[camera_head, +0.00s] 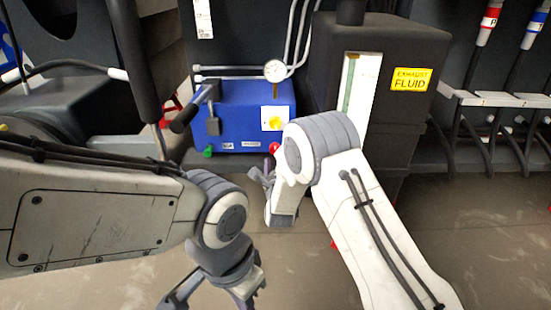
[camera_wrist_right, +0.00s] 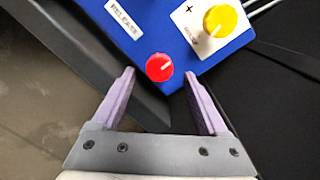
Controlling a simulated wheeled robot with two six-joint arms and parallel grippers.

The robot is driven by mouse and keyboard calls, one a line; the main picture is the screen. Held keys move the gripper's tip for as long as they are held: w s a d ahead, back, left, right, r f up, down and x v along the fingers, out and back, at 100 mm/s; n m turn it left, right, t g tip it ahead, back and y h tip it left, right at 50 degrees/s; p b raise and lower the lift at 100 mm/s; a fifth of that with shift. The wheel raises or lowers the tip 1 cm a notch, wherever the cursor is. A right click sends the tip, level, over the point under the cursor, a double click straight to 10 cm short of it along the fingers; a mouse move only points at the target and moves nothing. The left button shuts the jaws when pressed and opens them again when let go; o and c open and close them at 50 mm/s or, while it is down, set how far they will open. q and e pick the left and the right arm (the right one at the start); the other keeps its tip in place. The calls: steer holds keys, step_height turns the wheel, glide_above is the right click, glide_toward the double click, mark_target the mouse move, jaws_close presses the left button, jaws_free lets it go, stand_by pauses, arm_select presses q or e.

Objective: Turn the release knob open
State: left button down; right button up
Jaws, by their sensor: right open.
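The red release knob (camera_wrist_right: 159,67) sits at the lower edge of the blue box, near a white label reading RELEASE (camera_wrist_right: 124,18). A white mark on it points to the upper right in the right wrist view. In the head view the red knob (camera_head: 274,147) is partly hidden by my right arm. My right gripper (camera_wrist_right: 159,76) is open and empty. Its two purple fingertips line up on either side of the knob, with visible gaps; I cannot tell the remaining depth. My left gripper (camera_head: 210,301) hangs open and empty at the bottom of the head view.
The blue box (camera_head: 236,98) also carries a yellow knob (camera_wrist_right: 221,20), a black lever (camera_head: 187,115), a green knob (camera_head: 208,152) and a gauge (camera_head: 275,69) above it. A dark exhaust fluid tank (camera_head: 405,120) stands to the right.

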mark_target(275, 147)
steer(key=shift+w, duration=1.2)
jaws_close()
